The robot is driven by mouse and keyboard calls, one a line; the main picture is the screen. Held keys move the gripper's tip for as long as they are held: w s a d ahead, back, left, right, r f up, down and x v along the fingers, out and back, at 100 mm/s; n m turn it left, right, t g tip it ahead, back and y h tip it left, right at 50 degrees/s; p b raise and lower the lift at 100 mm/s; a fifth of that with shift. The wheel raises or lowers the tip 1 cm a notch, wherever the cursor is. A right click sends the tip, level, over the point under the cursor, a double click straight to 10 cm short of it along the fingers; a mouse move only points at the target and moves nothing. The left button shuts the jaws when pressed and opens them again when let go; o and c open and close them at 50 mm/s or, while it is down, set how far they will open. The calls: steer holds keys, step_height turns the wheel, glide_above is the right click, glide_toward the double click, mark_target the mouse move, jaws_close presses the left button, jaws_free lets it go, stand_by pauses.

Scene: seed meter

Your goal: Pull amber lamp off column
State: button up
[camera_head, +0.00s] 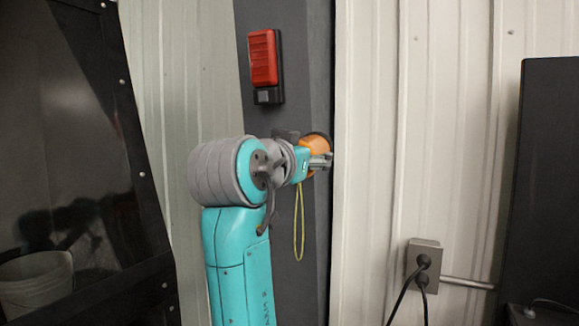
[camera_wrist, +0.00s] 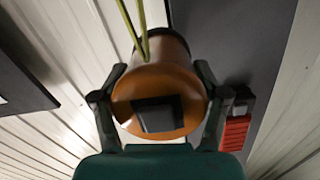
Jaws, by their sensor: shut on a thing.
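The amber lamp (camera_head: 313,144) sits at the dark column (camera_head: 292,80), below a red unit. In the wrist view the lamp (camera_wrist: 158,80) is a round orange body with a dark square on its near end and a dark rim at its far end. A yellow-green cord loop (camera_head: 300,222) hangs from it. My gripper (camera_head: 318,160) is shut on the lamp, with one finger on each side of it; the wrist view shows both fingers (camera_wrist: 158,92) against its sides. I cannot tell whether the lamp's far rim touches the column.
A red unit with a dark base (camera_head: 264,60) is fixed on the column above the lamp. A grey outlet box (camera_head: 424,262) with plugged cables is on the corrugated wall at right. A dark panel (camera_head: 545,180) stands far right, a dark glossy screen (camera_head: 70,130) at left.

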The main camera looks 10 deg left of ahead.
steer(key=shift+s+d+r, duration=0.4)
steer(key=shift+s+d, duration=0.05)
steer(key=shift+d, duration=0.1)
steer(key=shift+s+d+r, duration=0.1)
steer(key=shift+s, duration=0.2)
steer(key=shift+f+v, duration=0.2)
steer(key=shift+v, duration=0.95)
steer(key=shift+f+v, duration=0.2)
steer(key=shift+v, duration=0.95)
